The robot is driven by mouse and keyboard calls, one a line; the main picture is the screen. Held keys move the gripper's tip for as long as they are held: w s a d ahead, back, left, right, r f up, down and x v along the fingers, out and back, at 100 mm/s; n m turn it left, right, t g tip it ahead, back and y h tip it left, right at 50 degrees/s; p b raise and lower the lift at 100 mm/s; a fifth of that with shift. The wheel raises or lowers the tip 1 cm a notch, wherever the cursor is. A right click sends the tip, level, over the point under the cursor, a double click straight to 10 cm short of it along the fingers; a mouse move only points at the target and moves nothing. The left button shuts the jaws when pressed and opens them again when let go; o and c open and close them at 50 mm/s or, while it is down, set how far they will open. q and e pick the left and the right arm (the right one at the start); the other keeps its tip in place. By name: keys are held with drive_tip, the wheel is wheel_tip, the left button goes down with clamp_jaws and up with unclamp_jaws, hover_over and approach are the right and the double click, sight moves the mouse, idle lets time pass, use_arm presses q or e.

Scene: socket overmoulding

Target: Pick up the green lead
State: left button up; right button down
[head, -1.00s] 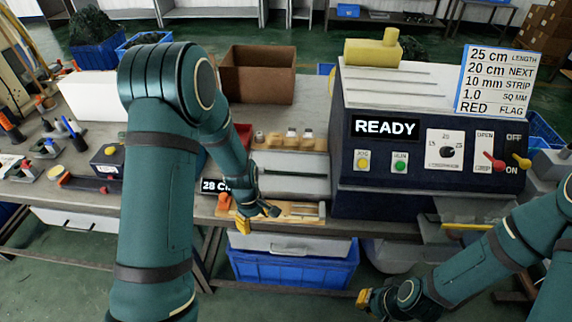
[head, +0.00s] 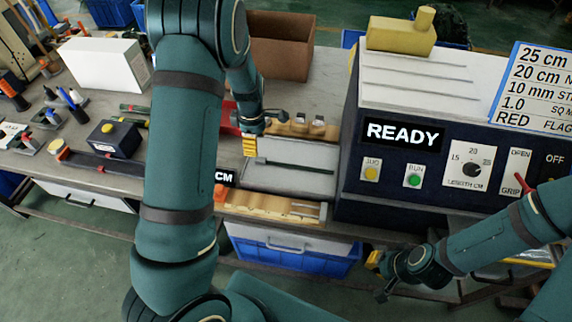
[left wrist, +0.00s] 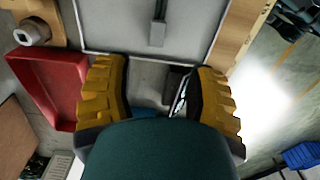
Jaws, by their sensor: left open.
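Thin green pieces (head: 134,108) lie on the bench left of my left arm in the head view, partly hidden by it. They are too small for me to tell whether one is the green lead. My left gripper (head: 250,143) points down over the back of the pale grey plate (head: 290,178), next to the red tray. In the left wrist view its yellow fingers (left wrist: 160,90) are apart with nothing held between them. My right gripper (head: 378,276) hangs in front of the bench at lower right; its jaw state is unclear.
The red tray (left wrist: 50,95) is close to my left gripper. A wooden rack with sockets (head: 300,127) stands behind the plate, and a wooden fixture (head: 265,206) in front. The machine reading READY (head: 400,150) blocks the right. A black box (head: 115,142) stands at left.

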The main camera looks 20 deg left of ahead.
sight(260, 159)
use_arm(q)
drive_tip(key=f, duration=0.2)
drive_tip(key=f+b, duration=0.1)
drive_tip(key=f, duration=0.5)
drive_tip(key=shift+w+d+f+b, duration=0.25)
drive_tip(key=shift+w+d+b, duration=0.05)
drive_tip(key=shift+w, duration=0.05)
clamp_jaws()
